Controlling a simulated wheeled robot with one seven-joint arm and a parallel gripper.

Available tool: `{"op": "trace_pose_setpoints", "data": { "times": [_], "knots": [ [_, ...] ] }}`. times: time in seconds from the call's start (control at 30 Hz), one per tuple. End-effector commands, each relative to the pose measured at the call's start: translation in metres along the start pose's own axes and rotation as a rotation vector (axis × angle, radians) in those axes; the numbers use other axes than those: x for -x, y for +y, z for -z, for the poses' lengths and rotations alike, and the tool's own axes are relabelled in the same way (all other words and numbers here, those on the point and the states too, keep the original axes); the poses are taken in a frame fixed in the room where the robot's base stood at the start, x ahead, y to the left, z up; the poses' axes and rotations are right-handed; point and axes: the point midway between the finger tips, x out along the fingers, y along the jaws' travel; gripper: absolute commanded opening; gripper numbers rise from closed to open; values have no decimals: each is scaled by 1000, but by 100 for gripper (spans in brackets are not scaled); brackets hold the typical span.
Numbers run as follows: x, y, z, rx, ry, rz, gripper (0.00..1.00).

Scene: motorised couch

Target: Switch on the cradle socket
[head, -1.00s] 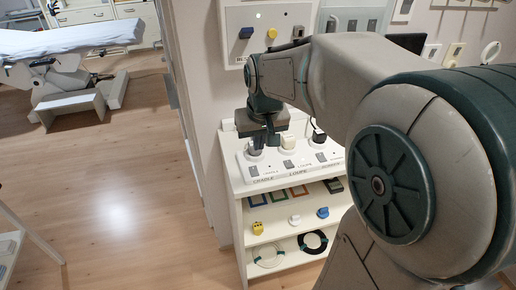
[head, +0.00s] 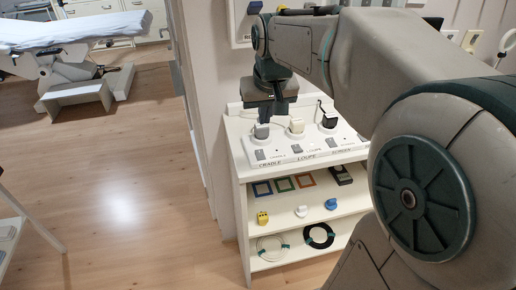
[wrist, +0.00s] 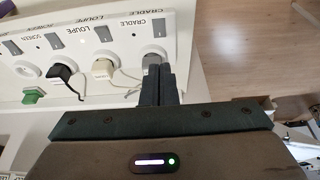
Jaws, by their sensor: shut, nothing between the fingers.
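The cradle socket is at the left end of a white socket panel and holds a grey plug (head: 262,130). The grey plug also shows in the wrist view (wrist: 152,59). Its grey rocker switch (head: 260,155) sits in front of it, by the CRADLE label; the switch shows in the wrist view too (wrist: 158,27). I cannot read the switch position. My gripper (head: 271,117) points down, shut and empty, just above and behind the grey plug. In the wrist view its fingertips (wrist: 160,70) overlap the plug's edge; I cannot tell whether they touch.
A white plug (head: 296,126) with a switch stands at LOUPE, and a black plug (head: 329,121) beyond it. Cables run behind the plugs. The wrist view shows a green piece (wrist: 33,96) by the far socket. Shelves below hold small items. Open floor (head: 120,190) lies left.

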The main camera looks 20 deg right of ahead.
Motion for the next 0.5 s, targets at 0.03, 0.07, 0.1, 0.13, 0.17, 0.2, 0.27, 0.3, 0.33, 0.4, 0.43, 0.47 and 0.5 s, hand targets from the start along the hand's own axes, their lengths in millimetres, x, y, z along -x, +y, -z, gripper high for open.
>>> {"op": "trace_pose_setpoints", "data": {
  "times": [0.03, 0.07, 0.1, 0.13, 0.17, 0.2, 0.27, 0.3, 0.33, 0.4, 0.43, 0.47, 0.5],
  "knots": [
    [0, 0, 0, 0, 2, 0, 0],
    [0, 0, 0, 0, 2, 0, 0],
    [1, 0, 1, 0, 2, 0, 0],
    [1, 0, 1, 0, 2, 0, 0],
    [1, 0, 1, 0, 2, 0, 0],
    [1, 0, 1, 0, 2, 0, 0],
    [1, 0, 1, 0, 1, 0, 0],
    [1, 0, 1, 0, 1, 0, 0],
    [0, 0, 1, 0, 1, 0, 0],
    [-3, 0, 0, 1, 0, 0, 0],
    [-5, 0, 0, 1, -1, 0, 0],
    [-8, 0, 0, 1, -1, 0, 0],
    [-13, 0, 0, 1, -2, 0, 0]
  ]
}}
